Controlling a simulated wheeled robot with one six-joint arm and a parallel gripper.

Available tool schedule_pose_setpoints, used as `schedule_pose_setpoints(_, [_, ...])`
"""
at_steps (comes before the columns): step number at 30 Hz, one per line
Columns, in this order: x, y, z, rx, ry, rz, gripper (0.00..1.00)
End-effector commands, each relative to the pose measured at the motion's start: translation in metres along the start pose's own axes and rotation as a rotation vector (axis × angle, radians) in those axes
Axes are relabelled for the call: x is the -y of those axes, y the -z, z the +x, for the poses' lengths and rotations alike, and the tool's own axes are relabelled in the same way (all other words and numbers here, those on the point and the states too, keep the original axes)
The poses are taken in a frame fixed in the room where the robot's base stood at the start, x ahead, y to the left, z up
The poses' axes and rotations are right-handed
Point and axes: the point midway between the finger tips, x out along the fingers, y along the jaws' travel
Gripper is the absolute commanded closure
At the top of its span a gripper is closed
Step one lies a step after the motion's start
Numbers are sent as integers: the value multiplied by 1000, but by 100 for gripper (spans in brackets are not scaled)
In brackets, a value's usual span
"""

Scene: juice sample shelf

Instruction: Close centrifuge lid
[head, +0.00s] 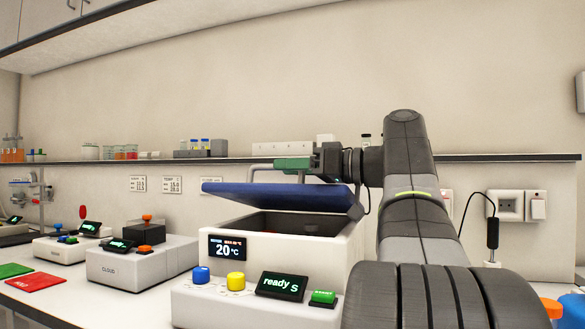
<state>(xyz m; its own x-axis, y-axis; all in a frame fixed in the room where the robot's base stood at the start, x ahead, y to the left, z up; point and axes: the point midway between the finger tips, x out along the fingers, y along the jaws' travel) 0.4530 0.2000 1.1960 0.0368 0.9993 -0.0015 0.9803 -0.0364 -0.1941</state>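The centrifuge (336,247) is a white box on the bench with a display reading 20 °C. Its blue lid (270,196) is partly open and tilted, with a gap showing the dark chamber below. A thin grey bent bar, which looks like a handle (251,172), stands on top of the lid. My gripper (292,164), with green fingers, comes in from the right at the bar, just above the lid. The fingers overlap the bar in this view. I cannot tell whether they are closed on it. My arm hides the centrifuge's right side.
A front panel (220,303) has blue and yellow knobs, a screen reading "ready" and a green button. Other devices, including a white box labelled CLOUD (130,268), stand to the left. A shelf (110,160) with jars and vials runs behind, close to gripper height.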

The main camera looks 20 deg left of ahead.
Motion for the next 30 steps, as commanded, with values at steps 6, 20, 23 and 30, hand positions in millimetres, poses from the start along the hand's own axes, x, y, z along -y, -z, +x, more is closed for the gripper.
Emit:
schedule_pose_setpoints(6, [0, 0, 0, -1, 0, 0, 66])
schedule_pose_setpoints(20, [0, 2, -56, -2, -6, 1, 66])
schedule_pose_setpoints(23, [-1, 2, -74, -1, -5, 2, 66])
schedule_pose_setpoints(30, [0, 2, -113, -2, -4, 1, 66])
